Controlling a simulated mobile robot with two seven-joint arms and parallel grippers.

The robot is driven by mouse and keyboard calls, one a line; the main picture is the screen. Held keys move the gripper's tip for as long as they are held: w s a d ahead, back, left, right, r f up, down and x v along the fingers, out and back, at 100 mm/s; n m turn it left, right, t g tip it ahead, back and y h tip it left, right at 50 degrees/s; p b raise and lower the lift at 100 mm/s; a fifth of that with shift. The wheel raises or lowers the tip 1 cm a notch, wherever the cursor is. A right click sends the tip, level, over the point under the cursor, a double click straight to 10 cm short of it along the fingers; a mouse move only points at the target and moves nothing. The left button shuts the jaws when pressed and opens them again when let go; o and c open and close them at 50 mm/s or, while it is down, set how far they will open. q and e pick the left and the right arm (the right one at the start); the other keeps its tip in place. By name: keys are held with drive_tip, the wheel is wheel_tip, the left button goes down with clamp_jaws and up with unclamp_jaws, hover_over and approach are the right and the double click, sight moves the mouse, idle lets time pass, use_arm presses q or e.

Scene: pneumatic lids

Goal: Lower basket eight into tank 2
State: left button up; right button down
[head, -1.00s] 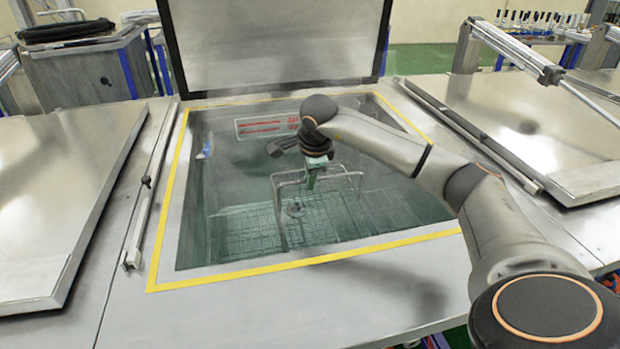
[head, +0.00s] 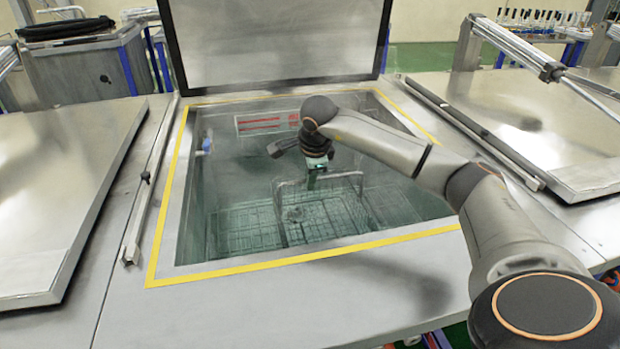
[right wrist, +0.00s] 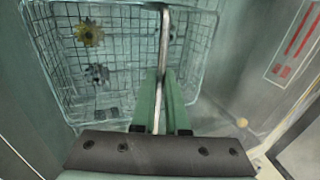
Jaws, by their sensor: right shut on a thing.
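The open tank (head: 186,205) has a yellow-edged rim, and its lid (head: 275,45) stands raised at the back. A wire basket (head: 235,228) with a tall handle hangs inside the tank, below the rim. My right gripper (head: 314,180) reaches down into the tank and is shut on the basket's handle. In the right wrist view the green fingers (right wrist: 160,100) close around the handle bar (right wrist: 163,50). The basket (right wrist: 205,30) there holds a brass-coloured gear (right wrist: 88,33) and a grey gear (right wrist: 97,73). No basket number is readable. My left gripper is not in view.
Closed steel lids lie at the left (head: 60,190) and right (head: 540,130) of the open tank. A red-marked label (head: 262,123) is on the tank's back wall. A pneumatic cylinder (head: 515,45) slants over the right lid.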

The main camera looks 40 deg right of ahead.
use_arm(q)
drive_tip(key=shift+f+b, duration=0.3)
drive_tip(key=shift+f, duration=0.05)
use_arm(e)
drive_tip(key=shift+s+a+f, duration=0.15)
drive_tip(key=shift+f, duration=0.45)
drive_tip(key=c, duration=1.1)
unclamp_jaws()
drive_tip(key=shift+f, duration=0.1)
drive_tip(key=shift+o, duration=1.3)
use_arm(q)
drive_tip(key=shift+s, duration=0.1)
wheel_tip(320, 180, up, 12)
drive_tip(key=p, duration=1.1)
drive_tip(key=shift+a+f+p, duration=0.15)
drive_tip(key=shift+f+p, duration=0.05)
drive_tip(key=shift+p, duration=0.2)
use_arm(e)
drive_tip(key=w+d+v, duration=0.1)
drive_tip(key=w+v, duration=0.1)
drive_tip(key=v, duration=1)
drive_tip(key=w+d+r+v, duration=0.1)
drive_tip(key=v, duration=1.1)
drive_tip(key=shift+w+r, duration=0.25)
drive_tip(key=shift+w, duration=0.2)
